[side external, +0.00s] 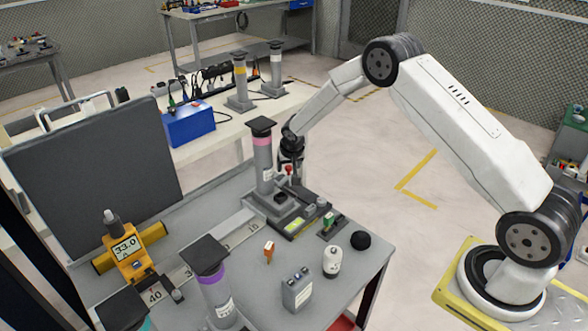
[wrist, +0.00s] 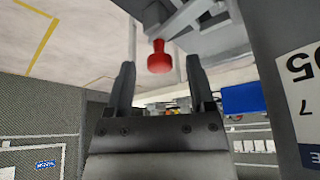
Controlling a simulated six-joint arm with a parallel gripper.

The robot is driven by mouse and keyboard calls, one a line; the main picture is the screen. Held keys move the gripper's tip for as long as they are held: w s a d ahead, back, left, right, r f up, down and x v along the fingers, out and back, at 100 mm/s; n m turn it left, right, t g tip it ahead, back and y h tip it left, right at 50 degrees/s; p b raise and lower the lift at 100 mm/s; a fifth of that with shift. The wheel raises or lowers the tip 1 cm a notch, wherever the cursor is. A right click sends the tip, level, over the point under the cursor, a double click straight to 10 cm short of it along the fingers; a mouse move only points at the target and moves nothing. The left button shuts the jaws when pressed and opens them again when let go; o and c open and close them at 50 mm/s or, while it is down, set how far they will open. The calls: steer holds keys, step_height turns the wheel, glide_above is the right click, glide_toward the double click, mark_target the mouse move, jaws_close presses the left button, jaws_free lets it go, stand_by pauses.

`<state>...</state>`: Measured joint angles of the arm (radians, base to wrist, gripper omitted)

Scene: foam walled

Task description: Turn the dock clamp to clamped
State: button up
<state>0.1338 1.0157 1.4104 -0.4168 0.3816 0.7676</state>
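The dock clamp's red knob (side external: 289,169) sits on the grey dock (side external: 283,212), just right of the post with a pink band (side external: 263,150). In the wrist view the red knob (wrist: 159,58) is on the end of a grey lever arm (wrist: 186,22). My gripper (wrist: 160,70) is open, with one finger on each side of the knob. A gap shows on both sides, so it is not gripped. In the side view my gripper (side external: 290,161) is close behind the post, its fingers largely hidden.
The pink-banded post's labelled side (wrist: 302,90) stands close to the right of my gripper. On the bench (side external: 330,275) are a purple-banded post (side external: 213,286), a yellow gauge (side external: 130,255), a white canister (side external: 332,262) and a black dome (side external: 361,240).

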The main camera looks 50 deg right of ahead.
steer(key=shift+r, duration=0.15)
steer(key=v, duration=0.7)
steer(key=shift+r, duration=0.25)
steer(key=shift+s+a, duration=0.1)
stand_by(0.5)
steer(key=s+a+r+n, duration=0.2)
steer(key=s+a, duration=0.1)
steer(key=s, duration=0.6)
steer(key=s+a+r+n+g+y, duration=0.1)
steer(key=s+a+r+n, duration=0.1)
steer(key=s, duration=0.7)
steer(key=s+a+r+n+y, duration=0.1)
steer(key=s+a, duration=0.3)
steer(key=s, duration=0.5)
steer(key=shift+s+r+n, duration=0.35)
steer(key=shift+r+n, duration=0.25)
